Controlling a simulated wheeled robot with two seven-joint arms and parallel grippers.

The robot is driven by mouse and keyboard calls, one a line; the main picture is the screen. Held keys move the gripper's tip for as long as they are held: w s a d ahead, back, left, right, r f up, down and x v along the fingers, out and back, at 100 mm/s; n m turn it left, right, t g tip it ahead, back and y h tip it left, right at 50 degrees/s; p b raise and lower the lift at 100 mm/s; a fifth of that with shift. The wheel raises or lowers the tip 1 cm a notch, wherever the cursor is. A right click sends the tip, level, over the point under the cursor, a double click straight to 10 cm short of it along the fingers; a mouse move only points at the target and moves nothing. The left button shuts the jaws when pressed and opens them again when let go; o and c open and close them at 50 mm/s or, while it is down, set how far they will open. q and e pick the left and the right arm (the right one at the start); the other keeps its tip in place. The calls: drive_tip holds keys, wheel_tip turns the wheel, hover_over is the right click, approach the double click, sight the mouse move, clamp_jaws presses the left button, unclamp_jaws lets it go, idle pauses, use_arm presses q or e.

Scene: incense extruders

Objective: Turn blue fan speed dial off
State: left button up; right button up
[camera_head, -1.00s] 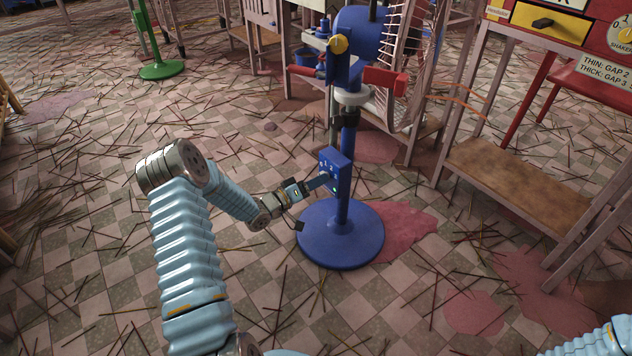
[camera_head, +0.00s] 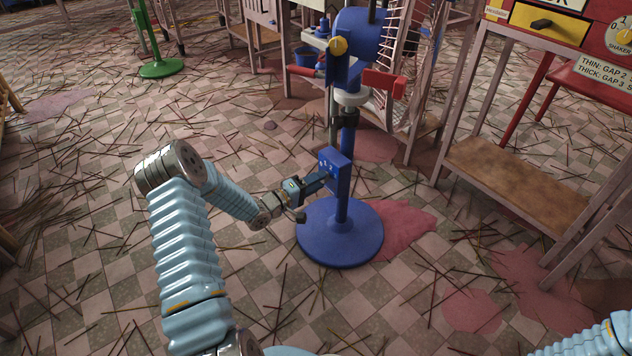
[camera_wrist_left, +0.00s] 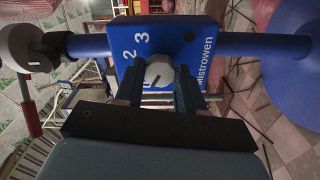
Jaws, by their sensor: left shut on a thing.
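The blue fan's control box (camera_head: 341,163) sits on its blue post, above the round blue base (camera_head: 350,250). In the left wrist view, the blue box face (camera_wrist_left: 190,45) shows white numbers 2 and 3 and the word "Mistrowen". The speed dial (camera_wrist_left: 158,71) is a pale round knob with a dark pointer line. My left gripper (camera_head: 323,180) reaches the box from the left. In the left wrist view its dark fingers (camera_wrist_left: 160,86) are shut on the dial, one on each side. The fingers hide some markings. My right gripper is out of view.
A wooden shelf stand (camera_head: 515,180) is at right, and a green stand base (camera_head: 161,69) at back left.

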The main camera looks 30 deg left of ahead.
use_arm(q)
drive_tip(key=o, duration=1)
drive_tip(key=shift+o, duration=0.2)
drive_tip(key=p+v, duration=0.1)
drive_tip(key=v, duration=1.3)
drive_tip(key=shift+w+d, duration=0.1)
drive_tip(key=shift+w, duration=0.05)
